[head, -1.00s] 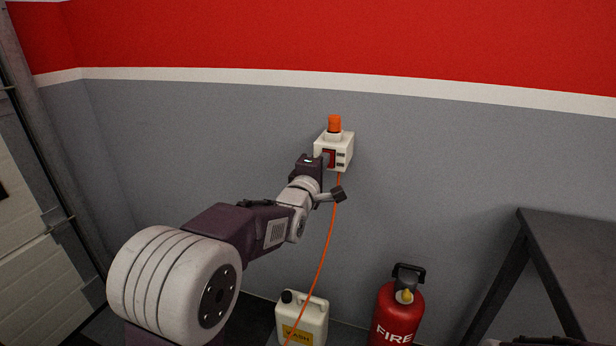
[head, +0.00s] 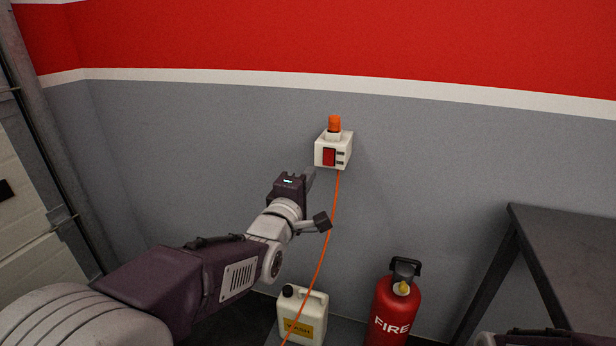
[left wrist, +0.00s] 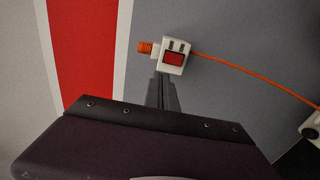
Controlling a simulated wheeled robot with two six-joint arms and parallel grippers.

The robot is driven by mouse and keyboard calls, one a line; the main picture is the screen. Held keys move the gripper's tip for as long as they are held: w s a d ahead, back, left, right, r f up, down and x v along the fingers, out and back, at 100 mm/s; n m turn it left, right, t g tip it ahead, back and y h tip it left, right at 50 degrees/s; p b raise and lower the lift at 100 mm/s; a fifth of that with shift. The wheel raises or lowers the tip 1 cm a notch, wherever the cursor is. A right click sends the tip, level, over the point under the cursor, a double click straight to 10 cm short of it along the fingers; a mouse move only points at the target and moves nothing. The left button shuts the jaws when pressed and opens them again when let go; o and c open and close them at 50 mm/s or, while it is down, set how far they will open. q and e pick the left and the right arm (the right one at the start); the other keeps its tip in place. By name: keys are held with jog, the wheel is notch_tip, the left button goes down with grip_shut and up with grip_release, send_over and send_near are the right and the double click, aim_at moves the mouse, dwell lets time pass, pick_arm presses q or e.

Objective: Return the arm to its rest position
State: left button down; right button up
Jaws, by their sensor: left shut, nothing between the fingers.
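My left gripper (head: 309,176) is shut and empty, in front of the wall and just below and left of a white switch box (head: 343,150). The box has a red rocker switch (head: 329,157) and an orange beacon (head: 334,123) on top. In the left wrist view the shut fingers (left wrist: 161,93) point toward the box (left wrist: 174,52), and the red switch (left wrist: 173,59) shows clear of them. My right gripper is not in view.
An orange cable (head: 324,245) hangs from the box past a cream jug (head: 312,312). A red fire extinguisher (head: 391,308) stands right of the jug. A dark table (head: 570,240) is at the right. A metal post (head: 50,140) stands at the left.

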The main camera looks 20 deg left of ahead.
pick_arm(q)
jog(key=s+f+m+g, duration=0.3)
jog(key=f+g, duration=0.1)
jog(key=f, duration=0.7)
jog(key=s+f+m+g, duration=0.2)
jog(key=s+f+g, duration=0.15)
jog(key=f, duration=0.75)
jog(key=s+f+m+g, duration=0.5)
jog(key=s+m, duration=0.1)
jog(key=s, duration=0.3)
jog(key=s+f+m+g, duration=0.5)
jog(key=s+f+m, duration=0.1)
jog(key=s, duration=0.3)
notch_tip(320, 180, up, 32)
jog(key=p, duration=3.1)
jog(key=shift+w+a, duration=0.4)
